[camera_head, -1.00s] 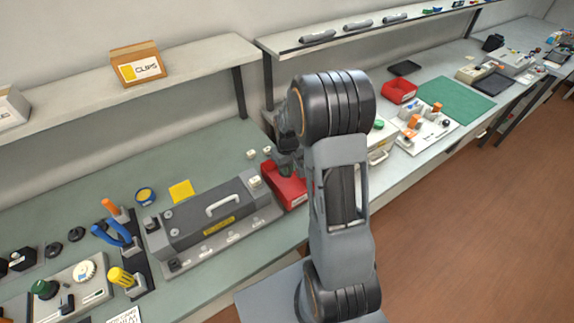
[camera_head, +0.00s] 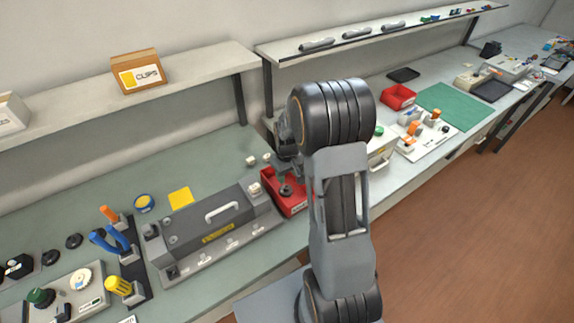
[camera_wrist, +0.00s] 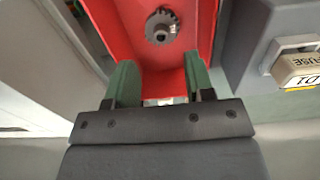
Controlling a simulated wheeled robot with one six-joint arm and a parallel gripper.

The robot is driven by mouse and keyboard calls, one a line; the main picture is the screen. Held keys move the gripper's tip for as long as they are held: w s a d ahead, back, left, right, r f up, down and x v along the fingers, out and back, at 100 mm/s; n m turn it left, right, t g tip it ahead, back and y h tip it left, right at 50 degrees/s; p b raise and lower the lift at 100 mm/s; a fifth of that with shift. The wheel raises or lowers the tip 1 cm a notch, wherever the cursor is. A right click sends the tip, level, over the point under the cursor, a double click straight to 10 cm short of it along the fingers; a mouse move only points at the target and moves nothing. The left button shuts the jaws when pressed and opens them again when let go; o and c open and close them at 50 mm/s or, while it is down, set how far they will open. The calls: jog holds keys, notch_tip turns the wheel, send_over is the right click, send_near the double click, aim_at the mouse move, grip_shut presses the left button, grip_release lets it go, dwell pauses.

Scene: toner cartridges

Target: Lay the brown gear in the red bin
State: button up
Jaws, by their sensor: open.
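A dark gear (camera_wrist: 162,27) with a raised hub lies flat inside the red bin (camera_wrist: 114,24) in the wrist view; its colour looks dark grey-brown. In the head view the gear (camera_head: 286,190) also shows inside the red bin (camera_head: 299,204), beside the grey machine. My gripper (camera_wrist: 160,72) is open and empty, its two green fingers apart over the near end of the bin. The gear lies beyond the fingertips, not touching them. In the head view my arm hides much of my gripper and part of the bin.
The grey machine (camera_head: 210,228) with a handle stands directly left of the bin. A second red bin (camera_head: 399,96) stands farther right near a green mat (camera_head: 455,106). A shelf (camera_head: 180,75) runs above the bench at the back.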

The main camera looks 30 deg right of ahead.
notch_tip(320, 180, up, 13)
jog(key=b, duration=0.1)
jog(key=s+a+r+t, duration=0.2)
jog(key=s+a, duration=0.3)
jog(key=s, duration=0.3)
jog(key=s+a+r+m+t, duration=0.1)
jog(key=s+a+r+t, duration=0.1)
jog(key=s+a, duration=0.2)
jog(key=shift+s+a+r+t, duration=0.3)
jog(key=shift+s+a, duration=0.05)
jog(key=shift+s, duration=1.5)
